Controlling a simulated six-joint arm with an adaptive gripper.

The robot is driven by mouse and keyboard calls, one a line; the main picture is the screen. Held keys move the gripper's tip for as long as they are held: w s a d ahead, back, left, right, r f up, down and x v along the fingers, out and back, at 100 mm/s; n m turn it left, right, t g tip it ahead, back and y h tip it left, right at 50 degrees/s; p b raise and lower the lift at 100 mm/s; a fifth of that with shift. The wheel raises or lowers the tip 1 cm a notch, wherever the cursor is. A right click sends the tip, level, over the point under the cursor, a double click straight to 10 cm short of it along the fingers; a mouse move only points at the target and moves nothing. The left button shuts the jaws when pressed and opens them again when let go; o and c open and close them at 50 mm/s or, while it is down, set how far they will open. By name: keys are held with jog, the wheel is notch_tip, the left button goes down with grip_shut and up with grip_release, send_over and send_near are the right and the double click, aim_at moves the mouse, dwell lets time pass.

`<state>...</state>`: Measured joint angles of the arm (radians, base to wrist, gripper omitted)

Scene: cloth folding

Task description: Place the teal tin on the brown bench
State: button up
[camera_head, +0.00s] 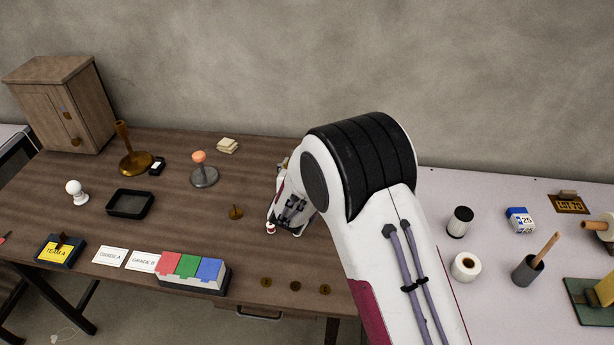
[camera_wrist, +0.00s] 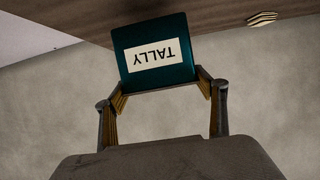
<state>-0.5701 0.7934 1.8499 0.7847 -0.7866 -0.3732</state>
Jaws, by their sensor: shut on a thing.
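The teal tin (camera_wrist: 185,72) is a dark teal block with a cream "TALLY" label, which reads upside down in the wrist view. My gripper (camera_wrist: 161,84) is shut on it, with one finger at each side. The brown bench (camera_head: 200,235) fills the left and middle of the head view; its surface also shows along the top of the wrist view (camera_wrist: 215,12). In the head view my arm hangs over the bench's right part and hides the tin and fingertips. I cannot tell whether the tin touches the bench.
A cream stack (camera_head: 228,145), a pink-topped stand (camera_head: 204,172), a brass piece (camera_head: 236,212) and a red-green-blue block set (camera_head: 192,270) stand left of my arm. A black tray (camera_head: 130,204) is farther left. A pale table (camera_head: 440,190) adjoins at right. Bench space shows around the brass piece.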

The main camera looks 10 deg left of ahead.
jog(key=shift+f, duration=1.8)
jog(key=shift+f, duration=0.15)
jog(key=o, duration=1.3)
jog(key=shift+s+r, duration=0.25)
jog(key=shift+s, duration=0.05)
jog(key=v, duration=1.1)
jog(key=shift+s+r, duration=0.1)
jog(key=shift+s, duration=0.05)
